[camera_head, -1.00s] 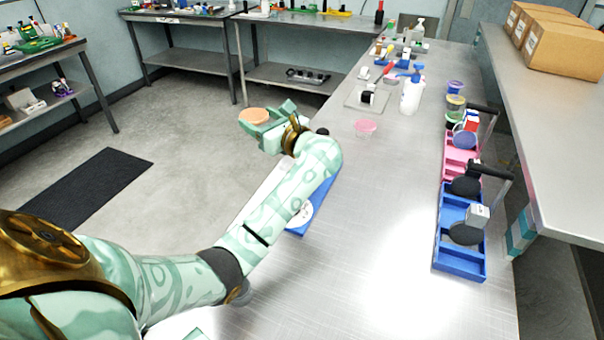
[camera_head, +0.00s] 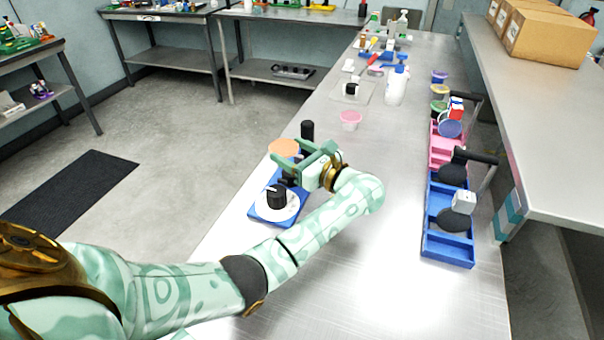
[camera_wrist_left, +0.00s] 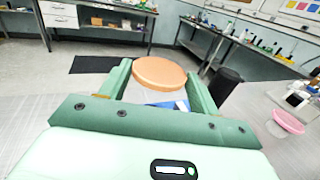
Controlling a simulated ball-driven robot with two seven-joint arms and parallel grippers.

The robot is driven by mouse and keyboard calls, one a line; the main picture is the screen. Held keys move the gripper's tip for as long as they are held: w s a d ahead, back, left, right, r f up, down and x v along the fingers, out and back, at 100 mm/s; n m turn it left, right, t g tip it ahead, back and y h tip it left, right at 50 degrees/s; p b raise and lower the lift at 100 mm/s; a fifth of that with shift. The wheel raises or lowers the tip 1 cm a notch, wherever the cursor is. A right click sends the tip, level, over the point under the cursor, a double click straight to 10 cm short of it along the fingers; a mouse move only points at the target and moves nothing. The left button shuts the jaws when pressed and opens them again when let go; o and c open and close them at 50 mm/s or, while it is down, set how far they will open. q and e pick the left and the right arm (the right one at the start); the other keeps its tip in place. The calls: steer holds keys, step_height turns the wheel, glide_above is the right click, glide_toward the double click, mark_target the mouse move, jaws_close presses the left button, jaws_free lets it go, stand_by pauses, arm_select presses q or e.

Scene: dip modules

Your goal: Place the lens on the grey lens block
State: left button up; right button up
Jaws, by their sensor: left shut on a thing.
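An orange round disc, apparently the lens (camera_head: 283,147), is held flat between the fingertips of my left gripper (camera_head: 293,155). In the left wrist view the orange lens (camera_wrist_left: 159,73) spans the gap between both green fingers. A blue base (camera_head: 262,210) with a white disc and black knob (camera_head: 276,197) lies just below and in front of the gripper, partly hidden by it. I cannot surely pick out the grey lens block; a small light grey cube (camera_head: 463,202) is on the blue tray at right. My right gripper is out of view.
A black cylinder (camera_head: 307,131) stands just behind the left gripper. A pink dish (camera_head: 350,118) is farther back. The blue tray (camera_head: 447,250) and pink tray (camera_head: 441,152) line the right edge. The middle right of the table is clear.

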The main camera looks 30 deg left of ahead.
arm_select(q)
steer(key=shift+w+d+f, duration=0.2)
steer(key=shift+d+f, duration=0.35)
steer(key=shift+f, duration=0.25)
steer(key=f, duration=0.1)
steer(key=d+f+b, duration=0.1)
steer(key=f, duration=0.1)
steer(key=shift+f, duration=0.25)
steer(key=shift+w+f, duration=0.1)
steer(key=shift+f, duration=0.1)
steer(key=shift+f+b, duration=0.15)
steer(key=shift+b, duration=0.25)
steer(key=o, duration=0.9)
steer(key=shift+o, duration=0.2)
